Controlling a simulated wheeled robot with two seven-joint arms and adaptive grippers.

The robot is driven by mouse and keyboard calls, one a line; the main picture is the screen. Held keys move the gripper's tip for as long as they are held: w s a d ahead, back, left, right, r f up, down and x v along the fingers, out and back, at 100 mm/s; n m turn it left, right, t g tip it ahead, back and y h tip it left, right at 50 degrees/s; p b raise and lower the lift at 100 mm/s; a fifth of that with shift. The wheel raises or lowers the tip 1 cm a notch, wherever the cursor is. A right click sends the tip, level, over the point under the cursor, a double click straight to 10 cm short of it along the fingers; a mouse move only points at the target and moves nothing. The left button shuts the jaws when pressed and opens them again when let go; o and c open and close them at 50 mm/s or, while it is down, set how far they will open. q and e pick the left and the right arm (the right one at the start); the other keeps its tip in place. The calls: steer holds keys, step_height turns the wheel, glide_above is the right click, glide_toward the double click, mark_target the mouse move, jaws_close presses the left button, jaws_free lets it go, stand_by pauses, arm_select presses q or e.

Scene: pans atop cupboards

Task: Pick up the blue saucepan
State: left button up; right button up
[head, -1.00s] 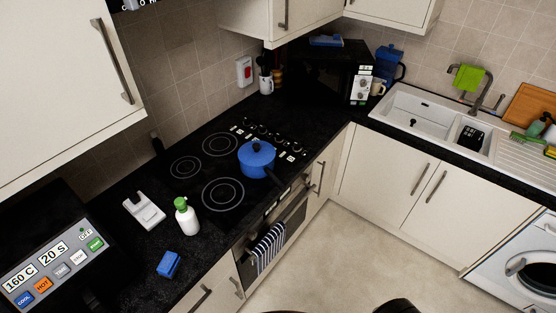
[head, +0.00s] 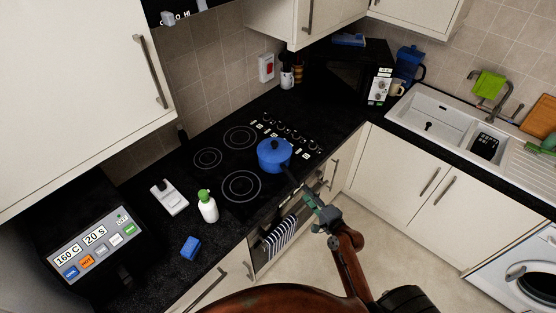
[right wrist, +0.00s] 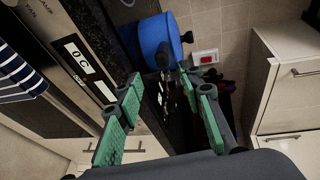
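In the right wrist view the saucepan (right wrist: 152,40) is ahead, beyond the fingertips. My right gripper (right wrist: 163,80) shows two green-padded fingers spread wide apart with nothing held between them. The handle appears end-on and dark there, near the gap between the fingertips; whether it reaches between them is unclear. My left gripper is not in view.
A white soap bottle (head: 208,208), a blue sponge (head: 190,246) and a pale device (head: 168,197) lie left of the hob. A striped towel (head: 280,238) hangs on the oven front. Wall cupboards (head: 85,95) overhang the left counter. The floor (head: 400,240) is clear.

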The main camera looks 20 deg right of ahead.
mark_target(299, 187)
steer(key=shift+w+a+f+p, duration=0.15)
steer(key=shift+w+a+p, duration=0.05)
steer(key=shift+w, duration=1.1)
steer(key=shift+w+a+f+p, duration=0.1)
steer(key=shift+w+a+p, duration=0.15)
steer(key=shift+w, duration=1)
steer(key=shift+w+a+f+p, duration=0.15)
steer(key=shift+w+a+p, duration=0.05)
steer(key=shift+w, duration=1.1)
steer(key=shift+c, duration=0.5)
jaws_close()
steer(key=shift+r, duration=0.1)
